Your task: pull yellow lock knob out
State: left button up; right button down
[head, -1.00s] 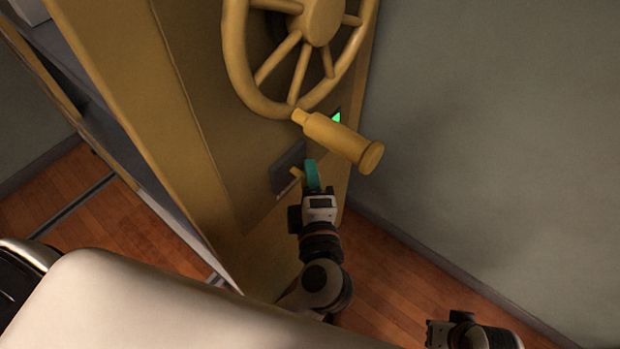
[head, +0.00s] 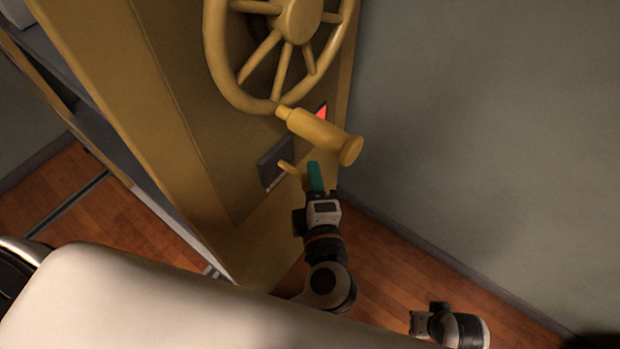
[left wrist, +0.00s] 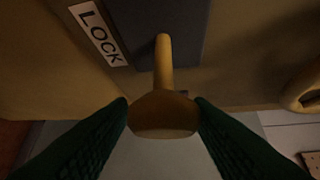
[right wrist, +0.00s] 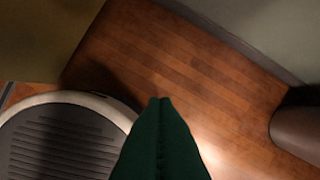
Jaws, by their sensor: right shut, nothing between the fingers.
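The yellow lock knob (head: 287,168) sticks out from a dark plate (head: 276,163) low on the yellow-brown safe door. In the left wrist view the knob (left wrist: 164,115) shows a thin stem and wide head, beside a "LOCK" label (left wrist: 98,32). My left gripper (head: 315,172) is at the knob. Its dark green fingers in the left wrist view (left wrist: 163,118) lie against both sides of the knob's head, shut on it. My right gripper (right wrist: 160,102) is shut and empty, low over the floor; in the head view its wrist part shows at the lower right.
A spoked yellow wheel (head: 275,95) with a thick handle (head: 318,133) juts out just above my left gripper. A small red light (head: 321,112) shows behind the handle. A grey-green wall (head: 480,120) stands at the right, with wooden floor (head: 385,265) below.

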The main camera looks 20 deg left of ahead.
pick_arm(q)
jog(key=shift+o, duration=1.1)
pick_arm(e)
jog(key=shift+s, duration=0.1)
pick_arm(q)
jog(key=f+v, duration=0.1)
jog(key=v, duration=0.6)
jog(key=shift+s+r, duration=0.25)
jog(key=shift+r, duration=0.25)
pick_arm(e)
jog(key=shift+f, duration=0.95)
pick_arm(q)
jog(key=shift+d, duration=0.15)
jog(key=shift+s, duration=0.1)
pick_arm(e)
jog(key=shift+s+d, duration=0.1)
jog(key=shift+s, duration=0.1)
